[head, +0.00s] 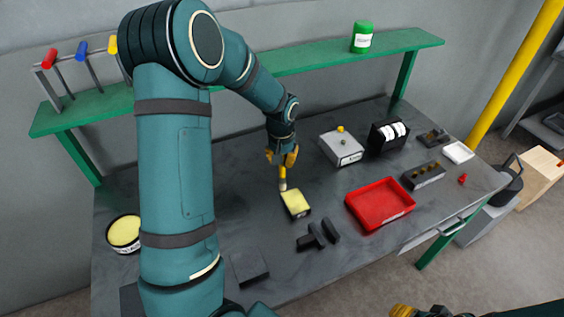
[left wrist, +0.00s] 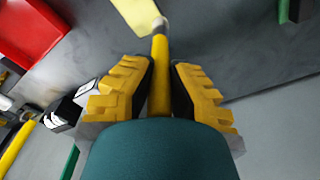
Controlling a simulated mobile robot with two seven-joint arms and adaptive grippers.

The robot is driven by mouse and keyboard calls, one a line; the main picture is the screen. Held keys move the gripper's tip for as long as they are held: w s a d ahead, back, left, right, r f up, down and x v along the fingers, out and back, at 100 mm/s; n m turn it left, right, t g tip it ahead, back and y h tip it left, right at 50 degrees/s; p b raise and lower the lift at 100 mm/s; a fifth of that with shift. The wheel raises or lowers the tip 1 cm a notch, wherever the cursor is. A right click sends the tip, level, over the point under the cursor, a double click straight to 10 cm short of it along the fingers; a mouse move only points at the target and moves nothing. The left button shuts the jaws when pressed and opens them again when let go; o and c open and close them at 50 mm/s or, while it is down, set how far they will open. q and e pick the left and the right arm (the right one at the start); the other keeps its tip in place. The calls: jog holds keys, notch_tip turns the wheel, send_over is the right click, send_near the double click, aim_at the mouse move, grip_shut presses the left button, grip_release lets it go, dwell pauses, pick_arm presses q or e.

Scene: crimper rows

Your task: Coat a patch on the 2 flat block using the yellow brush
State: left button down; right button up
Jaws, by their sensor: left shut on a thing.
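The yellow brush (head: 283,176) hangs from my left gripper (head: 284,158), which is shut on its handle. In the left wrist view the yellow handle (left wrist: 159,80) runs between the two fingers (left wrist: 160,92), with the pale tip pointing away. A flat block (head: 296,203) with a pale yellow top and dark sides lies on the bench below; its yellow top also shows in the left wrist view (left wrist: 132,14). The brush tip is at the block's far left edge; I cannot tell whether it touches. My right gripper (head: 408,311) is partly cut off at the bottom edge.
A round tin with yellow contents (head: 124,231) stands at the left. Dark pieces (head: 318,237), a dark flat block (head: 251,268) and a red tray (head: 372,216) lie nearer. A grey box (head: 341,151) and black holder (head: 378,144) stand behind; a green shelf (head: 315,57) runs along the back.

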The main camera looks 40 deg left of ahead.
pick_arm(q)
notch_tip(320, 180, up, 2)
jog(key=shift+r, duration=0.1)
dwell(0.9)
